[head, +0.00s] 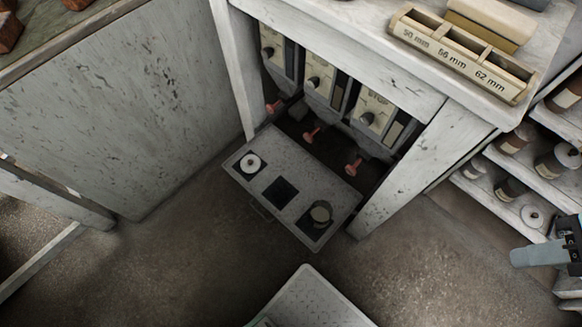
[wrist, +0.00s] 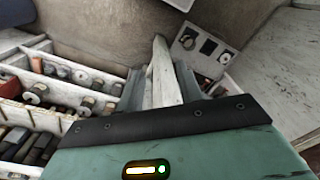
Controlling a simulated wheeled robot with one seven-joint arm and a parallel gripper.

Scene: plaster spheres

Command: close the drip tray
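The drip tray (head: 265,184) is a grey speckled drawer at the foot of the dispenser cabinet, pulled well out toward the floor side. In the wrist view the tray (wrist: 223,58) is small and far off, beyond the pale cabinet post. My gripper (wrist: 160,76) has its grey fingers apart, with the post seen between them; it looks open and empty, away from the tray.
The cabinet (head: 400,180) has several dispensers with reddish levers (head: 311,134) above the tray. Shelves of jars (head: 520,185) stand to the right. A sizing box (head: 460,55) is on top. Part of my arm shows at the right edge. The floor before the tray is mostly clear.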

